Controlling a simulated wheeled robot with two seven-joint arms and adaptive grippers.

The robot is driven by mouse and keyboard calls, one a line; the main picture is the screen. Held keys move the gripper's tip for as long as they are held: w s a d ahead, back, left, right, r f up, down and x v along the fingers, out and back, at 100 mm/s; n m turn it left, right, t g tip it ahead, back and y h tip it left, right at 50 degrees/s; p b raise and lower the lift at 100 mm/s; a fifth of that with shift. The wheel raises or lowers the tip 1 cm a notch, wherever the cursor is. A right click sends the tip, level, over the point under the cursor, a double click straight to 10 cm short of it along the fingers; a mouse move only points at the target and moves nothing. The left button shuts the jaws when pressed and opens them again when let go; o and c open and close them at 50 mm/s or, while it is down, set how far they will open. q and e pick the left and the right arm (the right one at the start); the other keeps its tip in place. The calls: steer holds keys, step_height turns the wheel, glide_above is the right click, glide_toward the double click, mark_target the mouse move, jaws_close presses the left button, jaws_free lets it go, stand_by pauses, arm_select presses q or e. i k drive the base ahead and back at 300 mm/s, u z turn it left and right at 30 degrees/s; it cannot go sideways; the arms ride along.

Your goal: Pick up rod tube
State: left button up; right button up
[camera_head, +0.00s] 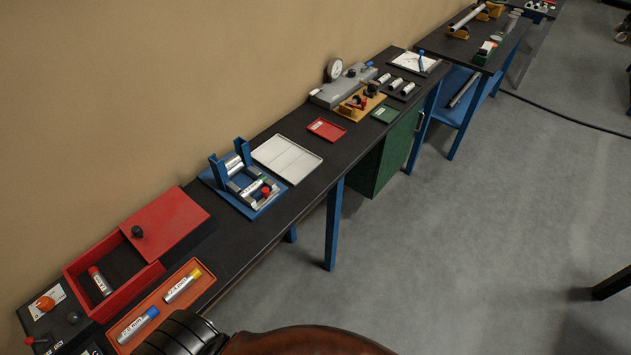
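Several silver tubes are in view, and I cannot tell which one is the rod tube. A yellow-ended tube (183,286) and a blue-ended tube (138,325) lie in the orange tray (206,280) at lower left. A red-ended tube (101,283) lies inside the open red box (80,267). More short silver pieces lie in the blue fixture (219,180). A long silver tube (467,18) rests on yellow supports on the far table. Neither gripper is recognizable in view.
The long dark bench (232,252) runs diagonally beside the wall. A red lid (165,220), a white tray (287,158), a small red tray (326,129) and a grey gauge device (343,86) stand on it. The grey floor (450,260) is open at right; a black cable (570,115) crosses it.

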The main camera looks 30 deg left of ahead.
mark_target(255, 185)
steer(key=z, duration=0.25)
steer(key=i, duration=1.9)
steer(key=u, duration=2.05)
